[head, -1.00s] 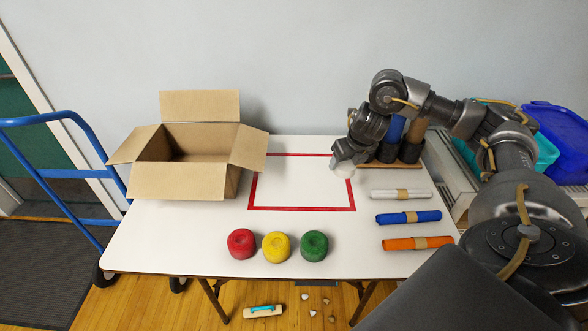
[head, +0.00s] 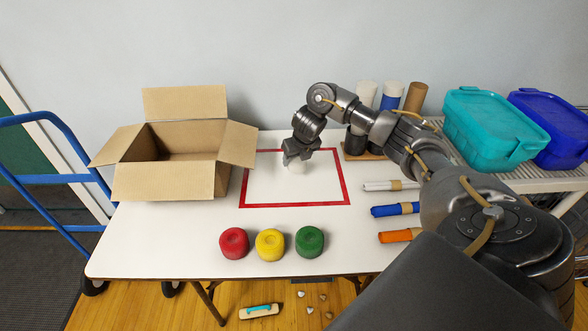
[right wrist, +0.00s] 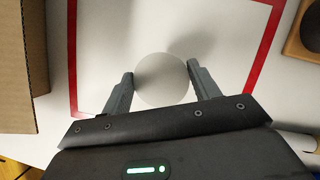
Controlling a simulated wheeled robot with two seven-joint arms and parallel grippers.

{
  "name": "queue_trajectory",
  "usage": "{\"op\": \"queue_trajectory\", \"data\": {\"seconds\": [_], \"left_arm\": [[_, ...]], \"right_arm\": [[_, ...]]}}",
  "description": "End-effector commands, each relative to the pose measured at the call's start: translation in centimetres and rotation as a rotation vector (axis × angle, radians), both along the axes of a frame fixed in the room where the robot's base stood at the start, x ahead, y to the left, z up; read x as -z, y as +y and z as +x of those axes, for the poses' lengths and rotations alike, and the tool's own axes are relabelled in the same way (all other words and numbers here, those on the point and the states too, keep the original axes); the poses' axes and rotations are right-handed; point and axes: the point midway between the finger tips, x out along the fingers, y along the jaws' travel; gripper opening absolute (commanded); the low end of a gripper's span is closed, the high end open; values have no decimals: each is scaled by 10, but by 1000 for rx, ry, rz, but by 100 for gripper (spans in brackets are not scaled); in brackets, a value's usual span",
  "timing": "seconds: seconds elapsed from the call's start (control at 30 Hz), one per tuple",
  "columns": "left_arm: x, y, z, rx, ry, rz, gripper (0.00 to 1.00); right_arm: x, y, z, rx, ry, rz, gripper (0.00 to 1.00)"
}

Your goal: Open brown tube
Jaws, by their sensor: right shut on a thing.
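The brown tube (head: 414,97) stands upright at the right end of a row in a wooden rack (head: 352,156), beside a blue tube (head: 391,96) and a white tube (head: 367,94). My arm partly hides the tubes' lower parts. My right gripper (head: 297,161) is over the red-outlined area, left of the rack. It is shut on a round white thing (right wrist: 161,80), which sits between both fingers in the right wrist view. I cannot tell whether this white thing touches the table. My left gripper is not in view.
An open cardboard box (head: 165,181) stands at the left. Red (head: 234,243), yellow (head: 270,244) and green (head: 310,242) round pieces line the front. White, blue (head: 394,209) and orange rolls lie at the right. The red outline (head: 346,190) is otherwise bare inside.

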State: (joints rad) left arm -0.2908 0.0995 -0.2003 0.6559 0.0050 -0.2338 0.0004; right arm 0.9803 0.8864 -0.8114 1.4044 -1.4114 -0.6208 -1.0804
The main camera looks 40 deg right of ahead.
Motion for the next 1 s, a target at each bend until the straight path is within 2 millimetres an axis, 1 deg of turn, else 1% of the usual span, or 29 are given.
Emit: {"op": "queue_trajectory", "data": {"seconds": [0.03, 0.1, 0.27, 0.33, 0.43, 0.5, 0.6, 0.93, 0.97, 1.0], "left_arm": [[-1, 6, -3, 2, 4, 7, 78], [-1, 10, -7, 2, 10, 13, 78], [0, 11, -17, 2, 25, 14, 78], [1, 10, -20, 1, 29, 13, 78], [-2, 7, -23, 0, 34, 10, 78], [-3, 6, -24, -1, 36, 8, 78], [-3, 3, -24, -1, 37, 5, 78], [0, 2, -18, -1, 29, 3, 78], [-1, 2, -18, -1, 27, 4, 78], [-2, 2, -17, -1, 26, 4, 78]], "right_arm": [[3, 1, 3, 2, 0, 1, 34], [6, 2, 6, -1, -1, -1, 34], [8, 3, 8, -1, -1, -1, 34], [14, 5, 12, 0, 0, 0, 34], [29, 4, 11, 1, 3, -1, 34], [38, 4, 11, 0, 2, 0, 34], [43, 4, 12, 0, -1, -1, 34], [47, 4, 12, -1, -2, -2, 34], [45, 4, 12, -1, -2, -2, 65], [45, 4, 12, -1, -2, -2, 70]]}}
